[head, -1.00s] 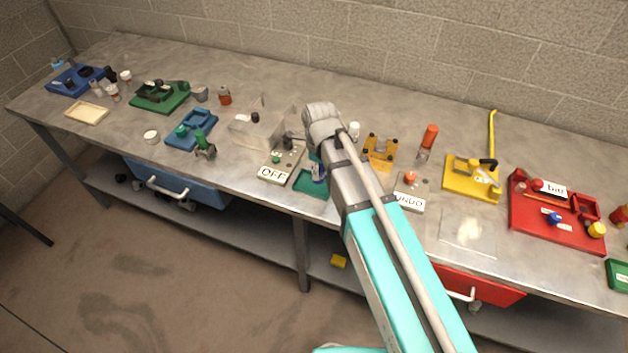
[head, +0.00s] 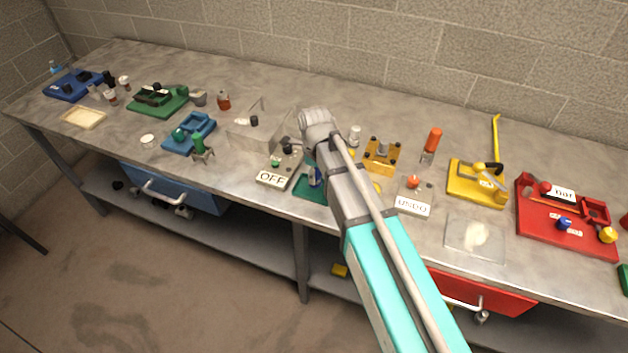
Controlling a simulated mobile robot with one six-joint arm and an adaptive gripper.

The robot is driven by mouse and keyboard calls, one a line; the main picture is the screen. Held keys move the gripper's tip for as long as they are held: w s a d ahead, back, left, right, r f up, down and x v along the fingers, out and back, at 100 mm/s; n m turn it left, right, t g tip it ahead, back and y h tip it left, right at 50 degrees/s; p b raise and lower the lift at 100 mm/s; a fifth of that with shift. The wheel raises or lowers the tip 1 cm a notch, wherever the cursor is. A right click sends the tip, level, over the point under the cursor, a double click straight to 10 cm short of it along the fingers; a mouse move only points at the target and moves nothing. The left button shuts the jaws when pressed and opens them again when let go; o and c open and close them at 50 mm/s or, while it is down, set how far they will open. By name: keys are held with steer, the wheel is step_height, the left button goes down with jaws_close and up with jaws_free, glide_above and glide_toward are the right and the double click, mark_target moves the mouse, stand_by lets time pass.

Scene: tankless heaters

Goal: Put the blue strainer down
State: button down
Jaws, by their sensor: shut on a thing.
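My arm reaches over the middle of the bench, and its bent end stands above the area beside the OFF panel (head: 270,180). My gripper is hidden behind my own arm, so its fingers and anything between them do not show. A small blue and white piece (head: 314,176) peeks out at the left edge of my arm, over a teal tray (head: 309,191). I cannot tell whether this piece is the blue strainer or whether it touches the tray. No other thing is clearly the strainer.
A clear box (head: 252,130) stands left of the OFF panel. A yellow-orange block (head: 381,153) and the UNDO panel (head: 412,207) are right of my arm. Blue (head: 190,133), green (head: 165,102) and red (head: 545,235) trays also crowd the bench (head: 235,184). Its front strip is partly bare.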

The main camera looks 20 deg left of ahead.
steer(key=shift+w+a+f+b, duration=0.25)
steer(key=shift+w+f+b, duration=0.15)
steer(key=shift+f, duration=0.2)
step_height(320, 180, down, 3)
steer(key=b, duration=0.3)
steer(key=shift+s+r, duration=0.1)
steer(key=shift+c, duration=0.8)
jaws_free()
steer(key=shift+r, duration=0.1)
step_height(320, 180, up, 12)
steer(key=p, duration=1.2)
stand_by(0.4)
